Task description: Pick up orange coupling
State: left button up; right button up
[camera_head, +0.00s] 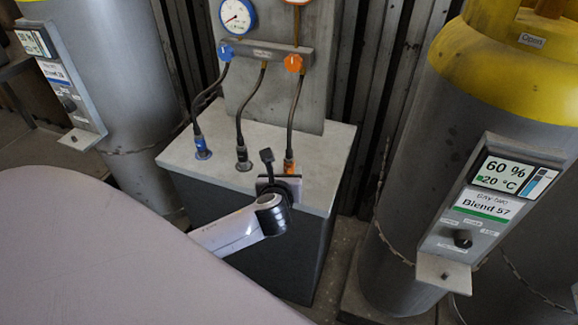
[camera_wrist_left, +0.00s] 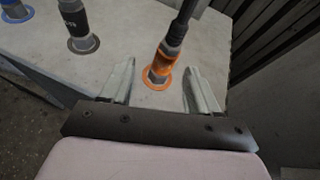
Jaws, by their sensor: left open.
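The orange coupling (camera_head: 289,166) stands on the grey cabinet top at the end of the right-hand hose, partly hidden behind my left gripper (camera_head: 280,180) in the head view. In the left wrist view the coupling (camera_wrist_left: 160,68) sits upright in an orange ring on the surface, with a dark hose rising from it. My left gripper (camera_wrist_left: 158,84) is open, one finger on each side of the coupling in that view. I cannot tell whether either finger touches it. My right gripper is not in view.
A blue coupling (camera_head: 203,151) and a black coupling (camera_head: 243,159) stand to the left on the cabinet top (camera_head: 325,150). Their hoses rise to a manifold (camera_head: 265,55) with gauges. Gas cylinders flank the cabinet; the right one (camera_head: 500,110) has a yellow top and a display.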

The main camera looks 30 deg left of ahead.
aim_at(289, 168)
pick_arm(q)
jog(key=shift+w+a+r+m, duration=0.25)
jog(key=shift+w+a+m, duration=0.1)
jog(key=shift+w+m, duration=0.2)
jog(key=x, duration=0.3)
jog(key=b+x, duration=0.1)
jog(key=x, duration=0.1)
jog(key=shift+w+d+f, duration=0.25)
jog(key=shift+w+f, duration=0.05)
jog(key=shift+f, duration=0.15)
jog(key=shift+w+a+f, duration=0.2)
jog(key=shift+w, duration=0.25)
grip_shut()
